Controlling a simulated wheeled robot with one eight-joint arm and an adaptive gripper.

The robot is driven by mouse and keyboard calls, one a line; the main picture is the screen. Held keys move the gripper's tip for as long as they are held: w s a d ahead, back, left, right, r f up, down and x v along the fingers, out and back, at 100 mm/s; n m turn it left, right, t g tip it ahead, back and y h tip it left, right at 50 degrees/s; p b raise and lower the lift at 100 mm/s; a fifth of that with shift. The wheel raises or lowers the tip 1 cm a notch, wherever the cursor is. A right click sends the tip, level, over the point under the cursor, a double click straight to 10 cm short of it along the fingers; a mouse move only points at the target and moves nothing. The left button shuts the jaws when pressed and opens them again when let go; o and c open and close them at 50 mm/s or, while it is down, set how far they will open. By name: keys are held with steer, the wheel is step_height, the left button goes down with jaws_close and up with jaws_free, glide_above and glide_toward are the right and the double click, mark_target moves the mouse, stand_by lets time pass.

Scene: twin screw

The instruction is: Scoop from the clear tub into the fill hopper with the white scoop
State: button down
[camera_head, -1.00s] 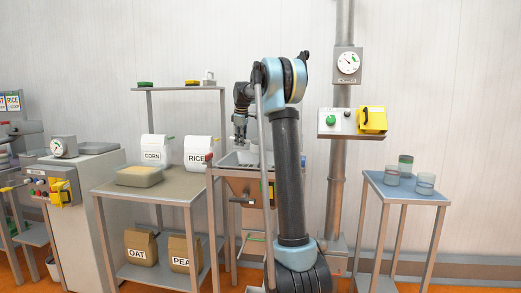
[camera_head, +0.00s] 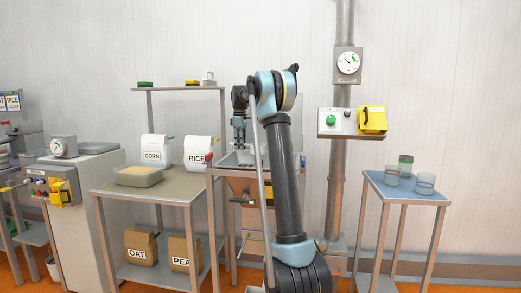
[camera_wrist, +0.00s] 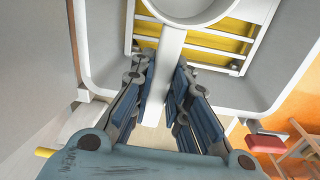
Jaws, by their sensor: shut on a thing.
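The clear tub (camera_head: 138,177) with yellow grain in it stands on the table at the left. The fill hopper (camera_head: 238,169) is the grey metal bin right of that table. My gripper (camera_head: 240,147) is over the hopper, pointing down. In the wrist view my gripper (camera_wrist: 164,68) is shut on the handle of the white scoop (camera_wrist: 165,60). The scoop's round bowl is at the top edge, partly cut off; the visible inside is pale and shows no grain. Below it are the hopper's bars, with yellow beneath them. In the head view I cannot make out the scoop.
Corn (camera_head: 154,149) and rice (camera_head: 197,152) bags stand at the back of the tub's table (camera_head: 175,187). A shelf (camera_head: 170,89) is above them. A post with a yellow-covered switch box (camera_head: 341,125) stands right of my arm. A small table (camera_head: 405,190) with cups is farther right.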

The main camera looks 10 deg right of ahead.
steer(key=shift+f, duration=0.2)
stand_by(0.4)
steer(key=shift+r, duration=1.5)
steer(key=shift+s, duration=0.1)
